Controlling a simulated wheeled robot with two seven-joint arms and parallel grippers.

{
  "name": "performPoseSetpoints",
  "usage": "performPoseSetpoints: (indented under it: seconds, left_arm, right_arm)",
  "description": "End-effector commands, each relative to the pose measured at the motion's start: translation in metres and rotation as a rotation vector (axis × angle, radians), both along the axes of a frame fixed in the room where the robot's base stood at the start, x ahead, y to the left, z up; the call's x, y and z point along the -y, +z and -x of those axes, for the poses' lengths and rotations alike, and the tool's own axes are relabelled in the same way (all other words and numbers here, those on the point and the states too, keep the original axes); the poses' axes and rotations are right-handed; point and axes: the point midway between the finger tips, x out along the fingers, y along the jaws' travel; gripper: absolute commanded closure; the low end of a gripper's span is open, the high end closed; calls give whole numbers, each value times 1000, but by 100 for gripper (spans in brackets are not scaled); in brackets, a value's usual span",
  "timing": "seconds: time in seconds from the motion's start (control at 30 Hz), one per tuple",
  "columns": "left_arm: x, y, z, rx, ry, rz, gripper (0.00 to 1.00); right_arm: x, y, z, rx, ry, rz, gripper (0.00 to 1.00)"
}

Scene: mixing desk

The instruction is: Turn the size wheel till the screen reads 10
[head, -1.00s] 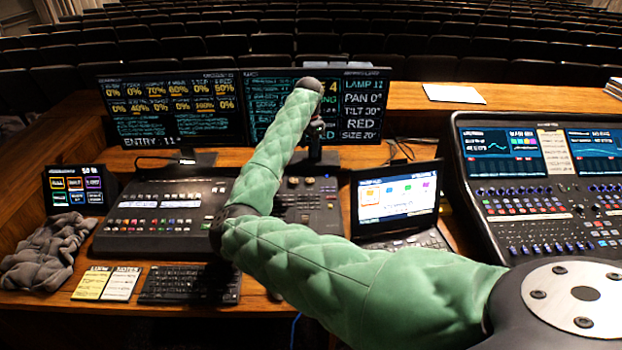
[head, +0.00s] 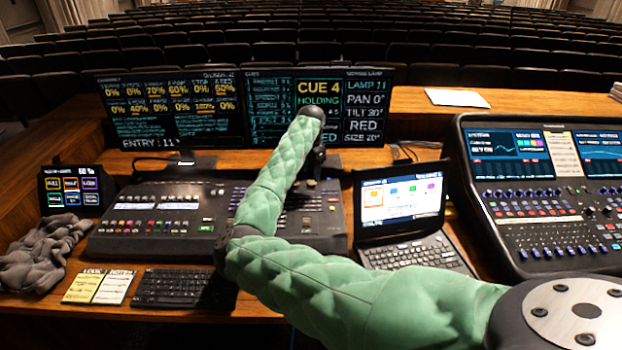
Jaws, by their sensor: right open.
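The right screen (head: 365,110) at the back of the desk reads LAMP 11, PAN 0°, TILT 30°, RED, SIZE 20°. The lighting console (head: 165,222) lies in front of the screens. Small dark knobs stand at its right end, but I cannot tell which one is the size wheel. My right arm, in a green quilted sleeve, reaches across the console. My right gripper (head: 314,178) points down over the console's right end, open, partly hidden behind my wrist. I cannot tell whether it touches a wheel. My left gripper is out of view.
A laptop (head: 400,195) stands right of the gripper, and a large sound desk (head: 540,210) farther right. A keyboard (head: 183,287), notes (head: 98,287), a grey cloth (head: 40,255) and a small touch panel (head: 72,188) are at the left. White paper (head: 457,98) lies on the back ledge.

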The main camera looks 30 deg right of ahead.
Motion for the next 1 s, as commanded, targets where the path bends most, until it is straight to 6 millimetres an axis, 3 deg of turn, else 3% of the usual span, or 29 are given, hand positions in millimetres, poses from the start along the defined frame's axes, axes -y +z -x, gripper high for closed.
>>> performPoseSetpoints:
  seconds: [0.33,0.7,0.73,0.93,1.0]
  left_arm:
    - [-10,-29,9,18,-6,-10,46]
    - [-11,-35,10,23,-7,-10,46]
    - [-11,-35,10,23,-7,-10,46]
    - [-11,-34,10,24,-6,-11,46]
    - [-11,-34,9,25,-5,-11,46]
  right_arm:
    - [0,-37,0,-1,-1,1,47]
    - [0,-44,0,0,-1,0,47]
    - [0,-44,0,0,-1,0,49]
    - [0,-44,0,0,-1,0,88]
    - [0,-44,0,0,-1,0,92]
